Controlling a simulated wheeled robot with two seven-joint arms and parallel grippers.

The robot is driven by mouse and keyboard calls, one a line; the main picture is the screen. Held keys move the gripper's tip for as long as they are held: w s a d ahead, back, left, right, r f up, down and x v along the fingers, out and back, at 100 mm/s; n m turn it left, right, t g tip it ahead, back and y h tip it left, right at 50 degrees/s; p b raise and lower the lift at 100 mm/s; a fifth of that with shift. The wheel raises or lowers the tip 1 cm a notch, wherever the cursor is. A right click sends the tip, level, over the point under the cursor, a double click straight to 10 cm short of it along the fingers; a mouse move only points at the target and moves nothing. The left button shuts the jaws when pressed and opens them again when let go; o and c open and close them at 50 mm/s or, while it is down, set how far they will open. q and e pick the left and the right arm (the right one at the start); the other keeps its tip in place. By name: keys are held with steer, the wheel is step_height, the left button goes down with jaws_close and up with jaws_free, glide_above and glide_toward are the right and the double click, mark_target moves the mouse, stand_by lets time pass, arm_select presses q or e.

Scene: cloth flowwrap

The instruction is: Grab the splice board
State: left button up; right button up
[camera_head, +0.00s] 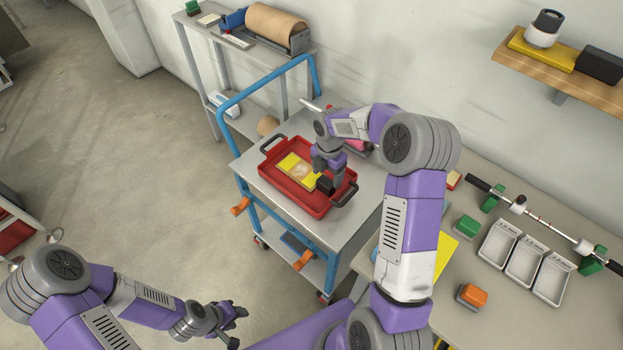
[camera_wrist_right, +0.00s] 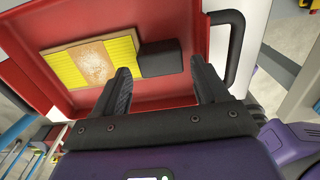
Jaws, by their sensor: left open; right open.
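The splice board (camera_head: 297,171), a flat board with yellow ends and a worn pale middle, lies in a red tray (camera_head: 292,192) on the cart. It also shows in the right wrist view (camera_wrist_right: 92,64), with a black block (camera_wrist_right: 160,58) at its right end. My right gripper (camera_head: 331,183) is over the tray at that end. Its open fingers (camera_wrist_right: 161,68) point toward the black block, with nothing visibly gripped; contact cannot be told. My left gripper (camera_head: 238,325) is open and empty, low over the floor, away from the cart.
The tray has black handles (camera_head: 273,142) and raised red walls. The cart has a blue rail (camera_head: 262,83). A workbench at right holds grey bins (camera_head: 524,260), an orange-topped block (camera_head: 472,295) and a rod. A shelf at back holds a brown roll (camera_head: 275,24).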

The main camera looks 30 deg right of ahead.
mark_target(326, 182)
step_height(326, 182, down, 5)
steer(key=shift+a+r+b, duration=0.15)
steer(key=shift+b, duration=0.65)
steer(key=shift+r, duration=0.1)
steer(key=c, duration=0.8)
